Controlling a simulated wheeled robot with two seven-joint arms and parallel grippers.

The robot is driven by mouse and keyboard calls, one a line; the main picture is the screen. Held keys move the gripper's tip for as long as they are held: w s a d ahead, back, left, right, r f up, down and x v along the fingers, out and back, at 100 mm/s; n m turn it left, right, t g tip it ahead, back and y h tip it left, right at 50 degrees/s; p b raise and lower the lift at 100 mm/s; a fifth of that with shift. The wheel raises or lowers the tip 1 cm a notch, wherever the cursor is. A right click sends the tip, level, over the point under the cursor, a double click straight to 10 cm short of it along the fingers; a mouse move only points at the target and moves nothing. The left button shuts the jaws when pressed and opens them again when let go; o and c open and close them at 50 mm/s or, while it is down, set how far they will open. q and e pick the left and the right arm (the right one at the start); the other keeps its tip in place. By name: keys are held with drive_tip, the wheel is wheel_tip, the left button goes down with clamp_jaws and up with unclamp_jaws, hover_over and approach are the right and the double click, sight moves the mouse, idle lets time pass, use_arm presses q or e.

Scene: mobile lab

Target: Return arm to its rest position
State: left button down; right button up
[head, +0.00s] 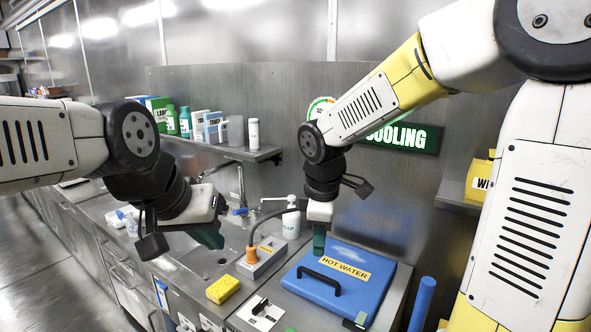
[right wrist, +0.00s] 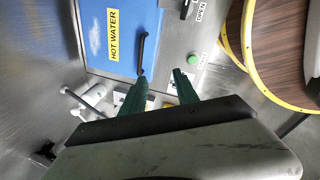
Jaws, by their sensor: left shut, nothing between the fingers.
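My left arm comes in from the left of the head view. Its gripper (head: 210,237), with green fingers, is shut and empty above the sink area. My right arm reaches down from the upper right. Its gripper (head: 319,244) is near the back left edge of the blue lid marked HOT WATER (head: 338,282). In the right wrist view the green fingers of this gripper (right wrist: 159,76) are spread apart with nothing held between them. The lid's black handle (head: 319,280) shows near one fingertip in that view, apparently free of the fingers.
A sink (head: 208,262), a yellow sponge (head: 222,289), a white soap bottle (head: 291,218) and a grey box with an orange plug (head: 262,256) are near the grippers. A shelf (head: 222,149) with bottles and boxes is behind. A blue cylinder (head: 421,305) stands at right.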

drive_tip(key=s+d+r+m+t+y, duration=0.1)
drive_tip(key=s+d+r+m+t, duration=0.1)
drive_tip(key=s+d+r+m, duration=0.2)
drive_tip(key=s+d+r+m+t+y, duration=0.1)
drive_tip(key=s+d+r+m, duration=0.3)
drive_tip(key=s+m, duration=0.4)
drive_tip(key=shift+s+d+r+m+t, duration=0.3)
drive_tip(key=shift+d+m+t, duration=0.15)
drive_tip(key=shift+m, duration=1.25)
